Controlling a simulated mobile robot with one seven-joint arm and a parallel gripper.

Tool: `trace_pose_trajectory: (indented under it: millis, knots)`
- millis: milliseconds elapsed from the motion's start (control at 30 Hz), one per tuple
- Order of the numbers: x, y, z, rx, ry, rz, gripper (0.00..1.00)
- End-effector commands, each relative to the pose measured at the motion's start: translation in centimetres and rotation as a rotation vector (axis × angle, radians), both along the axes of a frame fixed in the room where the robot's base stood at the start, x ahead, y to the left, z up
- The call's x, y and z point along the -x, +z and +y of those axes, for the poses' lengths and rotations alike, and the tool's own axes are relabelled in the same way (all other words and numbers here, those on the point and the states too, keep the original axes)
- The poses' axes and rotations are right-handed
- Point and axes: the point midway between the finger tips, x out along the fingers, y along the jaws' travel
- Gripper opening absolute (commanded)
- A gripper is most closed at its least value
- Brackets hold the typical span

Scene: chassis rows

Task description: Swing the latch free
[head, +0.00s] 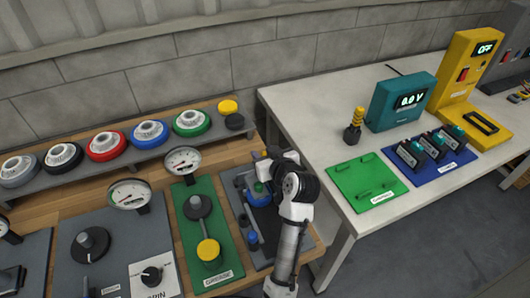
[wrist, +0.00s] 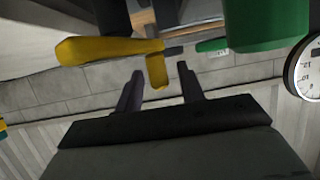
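In the wrist view a yellow bar-shaped piece (wrist: 95,50) lies across the upper left, and a short yellow tab (wrist: 157,70) hangs down beside it. I take this yellow part for the latch, but no label shows. A green cylinder (wrist: 262,24) is to its right, joined by a thin dark rod. My gripper (wrist: 159,84) is open, its two dark fingers apart, with the tab's lower end seen between the fingertips. I cannot tell whether they touch it. In the head view my arm covers much of the dark panel (head: 263,261) and hides the fingers.
A green panel (head: 190,217) with a yellow-capped knob (head: 208,250) is just left of my arm. A round gauge (head: 183,160) stands behind it. On the panel by my arm are a blue body (head: 257,199) and small blue knob (head: 252,238). A white table (head: 316,124) is at the right.

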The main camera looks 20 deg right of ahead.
Motion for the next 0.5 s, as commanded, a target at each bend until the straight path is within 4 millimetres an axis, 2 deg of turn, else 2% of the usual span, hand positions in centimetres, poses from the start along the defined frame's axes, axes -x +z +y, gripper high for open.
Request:
trace_pose_trajectory:
  millis: [67, 333, 500]
  knots:
    - [0.01, 0.01, 0.00, 0.000, 0.000, 0.000, 0.37]
    - [0.03, 0.02, 0.00, 0.000, 0.000, 0.000, 0.02]
    - [0.01, 0.04, 0.02, 0.000, -0.007, 0.001, 0.00]
